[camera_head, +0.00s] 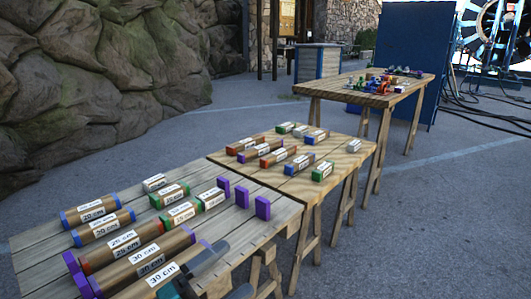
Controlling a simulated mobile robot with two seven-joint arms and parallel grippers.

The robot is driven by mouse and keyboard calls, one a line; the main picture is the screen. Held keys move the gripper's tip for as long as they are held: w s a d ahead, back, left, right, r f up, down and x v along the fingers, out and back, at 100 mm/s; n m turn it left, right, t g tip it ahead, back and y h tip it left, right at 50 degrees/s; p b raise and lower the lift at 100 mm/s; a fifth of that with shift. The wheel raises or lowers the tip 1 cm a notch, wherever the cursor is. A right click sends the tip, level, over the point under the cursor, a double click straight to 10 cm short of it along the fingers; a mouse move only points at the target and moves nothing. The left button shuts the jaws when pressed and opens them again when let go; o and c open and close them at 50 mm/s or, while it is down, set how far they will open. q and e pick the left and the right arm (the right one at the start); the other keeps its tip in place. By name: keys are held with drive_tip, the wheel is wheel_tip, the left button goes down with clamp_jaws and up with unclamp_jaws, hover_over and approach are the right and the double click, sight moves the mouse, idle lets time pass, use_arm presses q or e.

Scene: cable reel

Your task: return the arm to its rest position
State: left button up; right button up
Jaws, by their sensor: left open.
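My left gripper (208,262) shows at the bottom of the head view as a dark grey shape over the front edge of the near wooden table (262,205). It is open, and I see nothing held in it. It is close to the front 30 cm tube (163,280), partly covering the area at that tube's right end; I cannot tell if they touch. The rest of my left arm is mostly out of frame. My right gripper is not in view.
Several labelled tubes with coloured ends, such as a blue-ended 20 cm one (90,210), lie on the near table. Purple blocks (242,196) stand at its right. A middle table (345,160) holds shorter tubes; a far table (410,90) holds small coloured parts. Open pavement lies right.

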use_arm(q)
drive_tip(key=s+a+f+n+g+y, duration=0.1)
drive_tip(key=s+a+f+n+y, duration=0.25)
drive_tip(key=f+n, duration=0.3)
drive_tip(key=s+a+f+n+g+y, duration=0.1)
drive_tip(key=s+a+f+n+y, duration=0.1)
drive_tip(key=s+f+n+y, duration=0.45)
drive_tip(key=s+a+f+n+g+y, duration=0.1)
drive_tip(key=s+a+f+n+y, duration=0.15)
drive_tip(key=f+n, duration=0.5)
drive_tip(key=a+r+n+y+p, duration=0.1)
drive_tip(key=a+r+p, duration=0.2)
drive_tip(key=r+p, duration=0.8)
drive_tip(key=shift+p, duration=1.25)
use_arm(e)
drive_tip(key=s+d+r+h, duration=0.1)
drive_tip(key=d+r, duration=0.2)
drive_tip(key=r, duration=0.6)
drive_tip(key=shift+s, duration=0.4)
use_arm(q)
drive_tip(key=shift+w, duration=0.1)
